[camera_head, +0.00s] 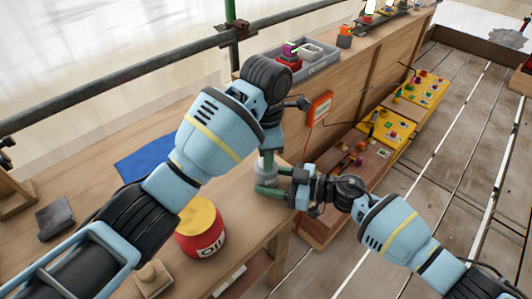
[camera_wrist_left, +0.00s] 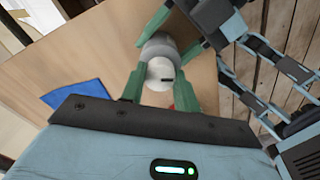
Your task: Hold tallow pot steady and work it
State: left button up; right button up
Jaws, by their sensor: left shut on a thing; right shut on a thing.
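The tallow pot appears to be the small grey, pale-topped cylinder (camera_head: 267,170) near the right edge of the wooden bench. It also shows in the left wrist view (camera_wrist_left: 160,68), with a dark slot on its round pale face. My left gripper (camera_head: 266,160) reaches it from above and is shut on it; its green fingers stand on either side of the pot in the left wrist view. My right gripper (camera_head: 271,189) comes in from the right, and its green fingers are shut on the pot low down, near the bench top. The arms and fingers hide part of the pot.
A red oil can (camera_head: 201,240) with a yellow lid stands on the bench (camera_head: 235,205), left of the pot. A blue cloth (camera_head: 145,160) lies further back.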

pick_arm(q)
jog(key=shift+n, duration=1.7)
jog(key=o, duration=1)
